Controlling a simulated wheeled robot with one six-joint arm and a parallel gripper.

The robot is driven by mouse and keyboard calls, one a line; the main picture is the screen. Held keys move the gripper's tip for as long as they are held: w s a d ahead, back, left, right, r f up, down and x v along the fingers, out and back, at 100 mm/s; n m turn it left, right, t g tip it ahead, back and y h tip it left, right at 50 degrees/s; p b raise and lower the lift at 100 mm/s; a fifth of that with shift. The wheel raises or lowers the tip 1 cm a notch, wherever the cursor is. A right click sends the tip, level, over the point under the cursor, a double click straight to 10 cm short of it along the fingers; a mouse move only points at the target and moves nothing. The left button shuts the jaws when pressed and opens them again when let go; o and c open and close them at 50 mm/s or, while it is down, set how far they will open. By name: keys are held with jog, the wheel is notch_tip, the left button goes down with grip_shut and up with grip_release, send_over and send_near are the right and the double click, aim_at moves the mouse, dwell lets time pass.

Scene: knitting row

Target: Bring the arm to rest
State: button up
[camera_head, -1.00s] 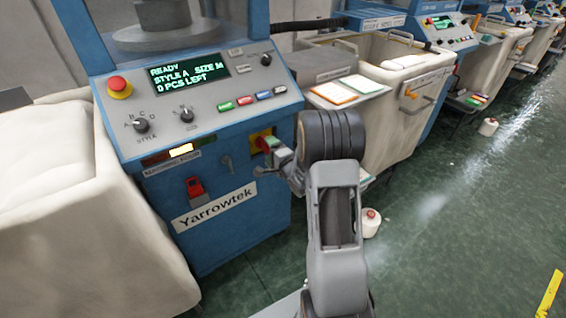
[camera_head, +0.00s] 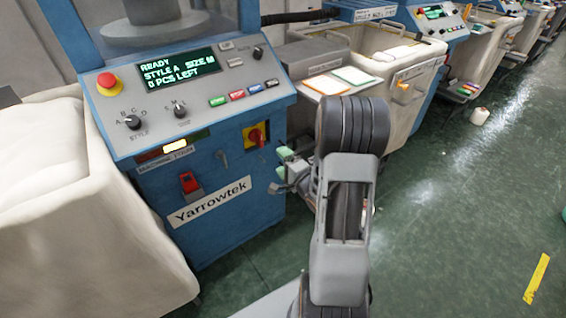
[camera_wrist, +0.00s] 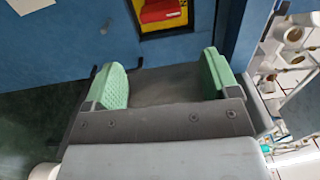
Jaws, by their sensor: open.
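My gripper (camera_head: 281,168) is in front of the blue Yarrowtek machine (camera_head: 225,222), to the right of its red-and-yellow rotary switch (camera_head: 256,136). In the wrist view, the green finger pads of my gripper (camera_wrist: 158,84) stand wide apart with nothing between them. The red switch handle (camera_wrist: 160,10) on its yellow plate shows beyond the fingertips, apart from them. In the head view the handle points downward. My arm rises in front of the machine's right side and folds back towards it.
A cream fabric bin (camera_head: 75,210) stands left of the machine. Another bin (camera_head: 405,110) stands to the right, with a shelf of cards (camera_head: 340,82) beside it. The panel reads READY, 0 PCS LEFT. Green floor (camera_head: 450,220) is open at the right.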

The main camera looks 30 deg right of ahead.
dwell(0.3)
jog(key=s+d+f+n+g+h, duration=0.4)
jog(key=f+n+g, duration=0.1)
jog(key=f+g, duration=0.3)
jog(key=s+a+r+n+g+p, duration=0.2)
jog(key=s+a+r+n+p, duration=0.2)
jog(key=r, duration=0.8)
jog(key=s+a+r+n+g+y+p, duration=0.1)
jog(key=s+a+r+n+p, duration=0.3)
jog(key=a+r+p, duration=0.4)
jog(key=s+a+r+n+g+y+p, duration=0.1)
jog(key=s+a+r+n+g+p, duration=0.2)
jog(key=r, duration=1.3)
jog(key=s+a+n+p, duration=0.1)
jog(key=s+a+p, duration=0.1)
jog(key=a+p, duration=0.1)
jog(key=shift+p, duration=0.6)
